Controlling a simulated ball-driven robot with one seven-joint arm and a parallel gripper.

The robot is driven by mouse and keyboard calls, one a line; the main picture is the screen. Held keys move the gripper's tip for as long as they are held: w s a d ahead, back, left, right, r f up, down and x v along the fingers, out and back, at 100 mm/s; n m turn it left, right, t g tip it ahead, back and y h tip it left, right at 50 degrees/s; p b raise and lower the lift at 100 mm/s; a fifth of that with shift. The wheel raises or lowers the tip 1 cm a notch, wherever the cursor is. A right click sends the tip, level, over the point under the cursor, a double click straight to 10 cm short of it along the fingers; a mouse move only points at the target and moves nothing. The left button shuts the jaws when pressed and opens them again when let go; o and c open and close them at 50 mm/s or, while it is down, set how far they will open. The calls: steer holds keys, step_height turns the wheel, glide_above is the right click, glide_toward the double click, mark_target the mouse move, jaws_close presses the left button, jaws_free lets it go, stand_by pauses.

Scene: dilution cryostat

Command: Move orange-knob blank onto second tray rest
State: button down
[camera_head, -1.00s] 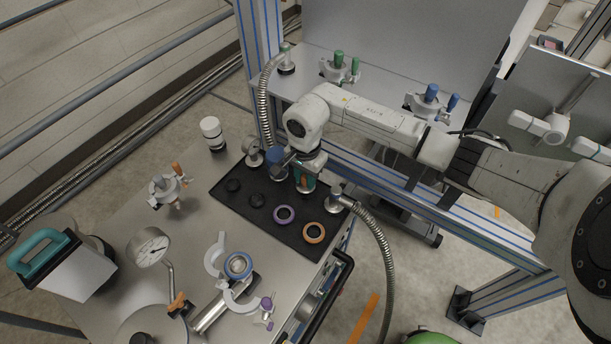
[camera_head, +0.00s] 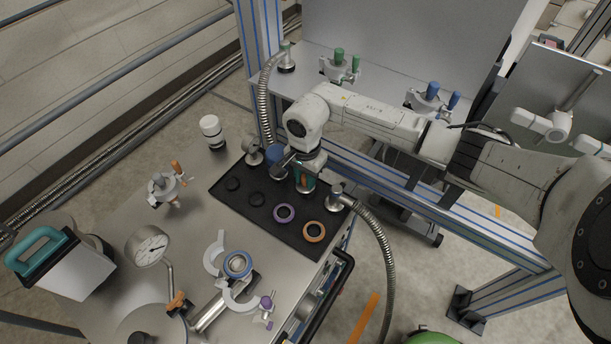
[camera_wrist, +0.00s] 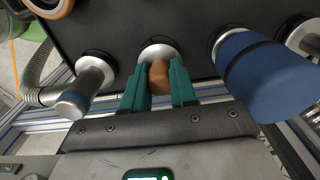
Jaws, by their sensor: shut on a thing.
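The orange-knob blank shows in the wrist view as an orange knob (camera_wrist: 160,76) above a silver round flange (camera_wrist: 158,51). My gripper (camera_wrist: 158,88) has its teal fingers closed on either side of the knob. The flange is at the black tray's surface; I cannot tell whether it touches. In the head view my gripper (camera_head: 304,185) is over the right back part of the black tray (camera_head: 299,223), with the orange knob (camera_head: 304,181) partly hidden between its fingers. Two dark round rests (camera_head: 233,184) (camera_head: 257,199) show bare on the tray's left.
A blue-topped fitting (camera_head: 276,156) stands close left of my gripper; it shows at right in the wrist view (camera_wrist: 265,75). A silver hose end (camera_head: 337,190) stands close on the other side. Purple (camera_head: 284,204) and orange (camera_head: 314,223) rings lie on the tray's front side.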

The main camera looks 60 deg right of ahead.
steer(key=shift+f+b, duration=0.3)
steer(key=shift+f, duration=0.05)
steer(key=c, duration=0.8)
jaws_free()
step_height(320, 180, up, 10)
steer(key=shift+r+b, duration=0.2)
steer(key=shift+b, duration=0.55)
step_height(320, 180, up, 7)
steer(key=p, duration=0.2)
glide_above(305, 176)
steer(key=shift+d+r, duration=0.1)
steer(key=shift+r, duration=0.1)
